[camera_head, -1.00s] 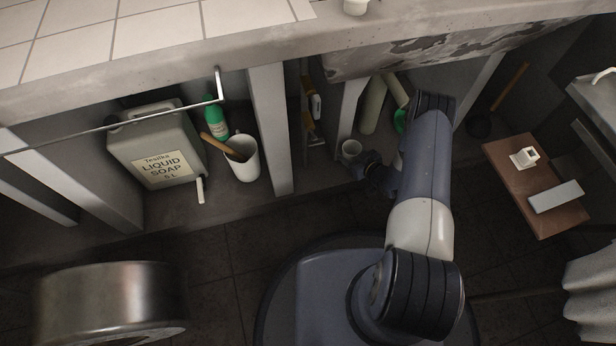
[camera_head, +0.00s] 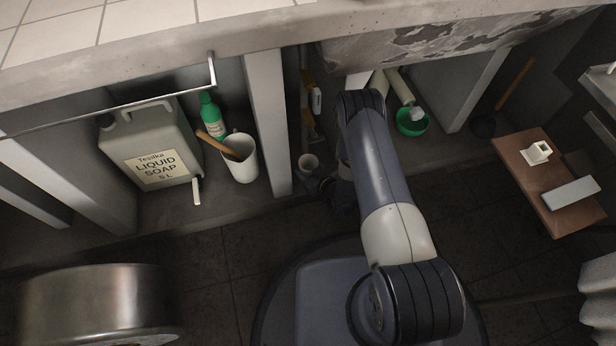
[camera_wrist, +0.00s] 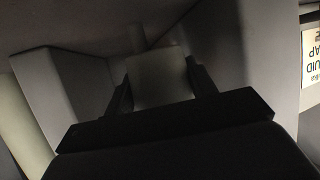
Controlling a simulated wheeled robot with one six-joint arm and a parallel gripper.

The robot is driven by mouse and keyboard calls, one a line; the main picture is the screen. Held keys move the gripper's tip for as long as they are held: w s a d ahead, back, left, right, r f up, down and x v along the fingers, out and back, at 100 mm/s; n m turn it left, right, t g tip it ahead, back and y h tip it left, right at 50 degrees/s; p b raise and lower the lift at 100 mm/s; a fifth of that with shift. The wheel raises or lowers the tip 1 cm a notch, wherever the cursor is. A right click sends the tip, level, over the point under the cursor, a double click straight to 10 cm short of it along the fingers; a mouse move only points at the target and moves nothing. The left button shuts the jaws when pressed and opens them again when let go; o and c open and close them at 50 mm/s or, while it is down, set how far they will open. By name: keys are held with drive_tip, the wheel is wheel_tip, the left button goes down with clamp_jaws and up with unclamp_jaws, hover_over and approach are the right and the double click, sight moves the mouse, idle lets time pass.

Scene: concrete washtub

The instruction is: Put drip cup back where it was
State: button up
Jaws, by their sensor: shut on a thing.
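The drip cup (camera_head: 308,162) is a small grey cup, seen from above in the head view, just right of a grey upright panel under the counter. My gripper (camera_head: 322,184) is shut on it from the near right side, and the arm partly hides the grip. In the wrist view the pale cup (camera_wrist: 158,80) fills the space between my two dark fingers (camera_wrist: 160,90). The Teslika liquid soap canister (camera_head: 150,145) stands in the bay left of the panel, with a white spout (camera_head: 197,190) at its lower right front. Whether the cup touches the floor I cannot tell.
The grey panel (camera_head: 267,125) stands between cup and canister. A white beaker (camera_head: 241,160) with a wooden-handled tool and a green bottle (camera_head: 212,116) stand beside the canister. A metal drum (camera_head: 95,300) is at lower left, a brown stool (camera_head: 550,200) at right. A green bowl (camera_head: 412,122) lies behind my arm.

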sight(308, 176)
wheel_tip(308, 176, down, 4)
drive_tip(key=shift+r+b, duration=0.1)
drive_tip(key=shift+b, duration=0.8)
drive_tip(key=shift+a+f+b, duration=0.15)
drive_tip(key=shift+f+b, duration=0.1)
drive_tip(key=shift+b, duration=0.05)
drive_tip(key=shift+s+r, duration=0.1)
drive_tip(key=shift+r, duration=0.05)
drive_tip(key=o, duration=1)
drive_tip(key=shift+f, duration=0.2)
drive_tip(key=shift+r, duration=0.1)
